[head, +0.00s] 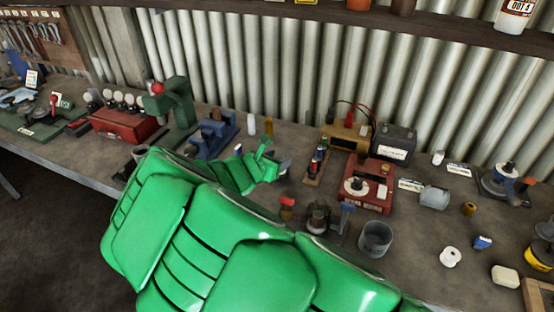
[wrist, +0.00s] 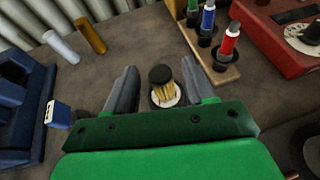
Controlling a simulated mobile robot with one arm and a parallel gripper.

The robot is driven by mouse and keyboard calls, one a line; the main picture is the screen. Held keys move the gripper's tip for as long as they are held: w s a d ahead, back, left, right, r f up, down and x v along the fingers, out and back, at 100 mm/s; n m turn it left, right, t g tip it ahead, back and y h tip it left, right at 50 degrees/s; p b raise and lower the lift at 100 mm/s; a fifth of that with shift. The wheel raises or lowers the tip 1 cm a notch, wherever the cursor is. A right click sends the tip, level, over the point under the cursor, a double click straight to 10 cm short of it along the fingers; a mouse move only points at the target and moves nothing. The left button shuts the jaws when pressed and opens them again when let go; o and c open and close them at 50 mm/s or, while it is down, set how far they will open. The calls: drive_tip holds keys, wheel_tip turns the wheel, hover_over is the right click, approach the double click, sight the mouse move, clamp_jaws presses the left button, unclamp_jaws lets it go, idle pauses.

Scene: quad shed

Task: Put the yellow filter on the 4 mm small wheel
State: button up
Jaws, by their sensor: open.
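A yellow pleated filter (wrist: 163,92) with a dark top stands upright between my jaws in the wrist view, with a white disc around its foot. My gripper (wrist: 159,70) is open, one finger on each side of the filter, with gaps visible on both sides. In the head view my gripper (head: 283,168) is low over the bench, and my green arm hides the filter. I cannot tell which thing is the 4 mm small wheel; a white wheel-like piece (head: 450,257) lies at the right, its size unreadable.
A wooden rack (wrist: 215,65) with coloured pieces stands just beyond the right finger. A red box (head: 368,190) is farther right. A blue vise-like tool (wrist: 22,100) is at left. White (wrist: 60,47) and tan (wrist: 90,36) cylinders stand behind. A grey cup (head: 375,239) is nearer.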

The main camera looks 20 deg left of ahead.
drive_tip(key=v, duration=1.1)
drive_tip(key=shift+s+r, duration=0.15)
drive_tip(key=shift+s, duration=0.2)
